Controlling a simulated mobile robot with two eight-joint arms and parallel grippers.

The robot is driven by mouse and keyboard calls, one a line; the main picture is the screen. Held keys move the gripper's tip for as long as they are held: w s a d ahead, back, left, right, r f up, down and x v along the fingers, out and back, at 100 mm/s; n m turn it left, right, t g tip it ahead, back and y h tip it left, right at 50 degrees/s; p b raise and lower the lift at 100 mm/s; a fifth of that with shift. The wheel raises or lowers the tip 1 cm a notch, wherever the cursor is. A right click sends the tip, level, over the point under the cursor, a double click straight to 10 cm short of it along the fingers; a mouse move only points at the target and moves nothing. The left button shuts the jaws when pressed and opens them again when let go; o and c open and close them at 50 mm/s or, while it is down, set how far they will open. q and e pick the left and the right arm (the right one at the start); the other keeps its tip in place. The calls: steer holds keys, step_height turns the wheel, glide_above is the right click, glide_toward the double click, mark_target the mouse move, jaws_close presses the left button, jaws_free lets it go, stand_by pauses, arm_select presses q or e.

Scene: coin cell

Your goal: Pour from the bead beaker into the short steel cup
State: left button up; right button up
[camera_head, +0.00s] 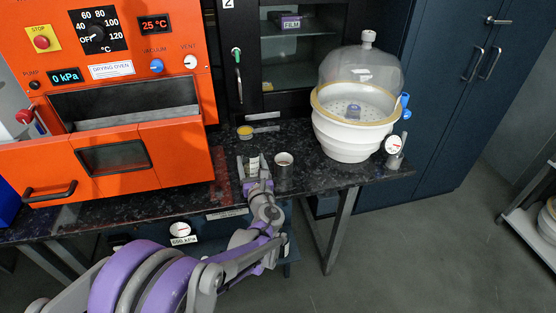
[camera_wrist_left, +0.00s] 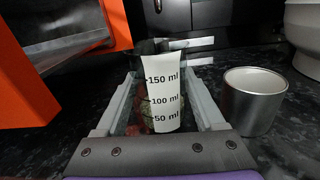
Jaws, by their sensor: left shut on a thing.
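The bead beaker (camera_wrist_left: 162,95) is clear with a white scale marked 50, 100 and 150 ml. It stands upright between the fingers of my left gripper (camera_wrist_left: 160,112), which is shut on it. In the head view the beaker (camera_head: 253,167) shows small between the fingertips of that gripper (camera_head: 253,172). Its contents are mostly hidden behind the label. The short steel cup (camera_wrist_left: 254,101) stands upright on the dark counter just right of the gripper, apart from the beaker. It also shows in the head view (camera_head: 284,172). My right gripper is not in view.
An orange drying oven (camera_head: 180,155) with its front door open stands left of the gripper. A white desiccator with a clear dome (camera_head: 355,135) stands to the right. A small yellow-topped dish (camera_head: 245,132) lies behind. The counter's front edge (camera_head: 320,187) is close.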

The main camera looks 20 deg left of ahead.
mark_target(249, 151)
arm_select(q)
steer(key=shift+s+a+n, duration=0.1)
steer(key=shift+a+n, duration=0.05)
steer(key=shift+n, duration=0.15)
step_height(249, 151, up, 6)
steer(key=p, duration=0.4)
steer(key=shift+f, duration=0.1)
